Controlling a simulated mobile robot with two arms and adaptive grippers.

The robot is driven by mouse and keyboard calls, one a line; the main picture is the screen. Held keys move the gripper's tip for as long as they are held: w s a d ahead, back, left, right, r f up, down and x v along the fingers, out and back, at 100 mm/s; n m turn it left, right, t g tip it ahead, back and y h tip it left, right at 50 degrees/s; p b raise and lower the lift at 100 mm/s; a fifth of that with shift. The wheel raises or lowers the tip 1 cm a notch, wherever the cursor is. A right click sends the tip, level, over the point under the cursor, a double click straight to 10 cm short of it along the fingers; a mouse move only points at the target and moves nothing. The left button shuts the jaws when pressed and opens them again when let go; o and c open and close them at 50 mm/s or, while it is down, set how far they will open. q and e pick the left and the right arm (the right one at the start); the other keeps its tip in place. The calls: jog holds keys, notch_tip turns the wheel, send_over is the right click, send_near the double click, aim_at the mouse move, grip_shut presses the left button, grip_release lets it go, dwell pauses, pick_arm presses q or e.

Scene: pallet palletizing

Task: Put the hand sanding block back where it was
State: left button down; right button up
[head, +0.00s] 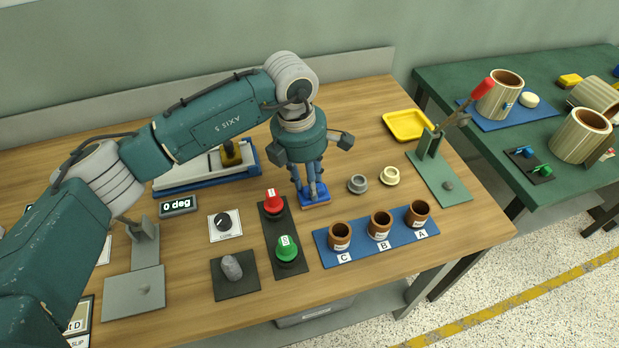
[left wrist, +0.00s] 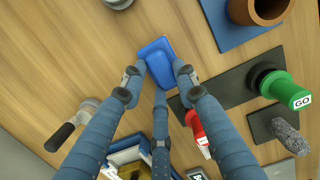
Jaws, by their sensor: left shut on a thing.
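The hand sanding block (head: 315,197) is blue on top with a thin orange-brown edge below. It is at the middle of the wooden table, between the red button and the small grey cup. My left gripper (head: 310,183) points down with its fingers closed around the block. In the left wrist view the blue block (left wrist: 154,48) sits between the fingertips of my left gripper (left wrist: 158,72). I cannot tell whether its underside touches the table. My right gripper is not in view.
A dark panel with a red button (head: 273,203) and a green button (head: 287,249) lies left of the block. A blue mat (head: 364,253) with several brown cups is in front. A grey cup (head: 358,184), a cream cup (head: 389,176) and a yellow tray (head: 405,125) are to the right.

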aim_at(304, 188)
pick_arm(q)
jog(key=shift+f, duration=0.2)
jog(key=c, duration=1.3)
grip_release()
jog(key=shift+c, duration=0.2)
jog(key=shift+r, duration=0.1)
jog(key=shift+r, duration=0.45)
notch_tip(304, 188, up, 11)
jog(key=a+b, duration=0.1)
jog(key=b, duration=0.2)
jog(key=shift+s+a+r, duration=0.15)
jog(key=shift+s, duration=0.1)
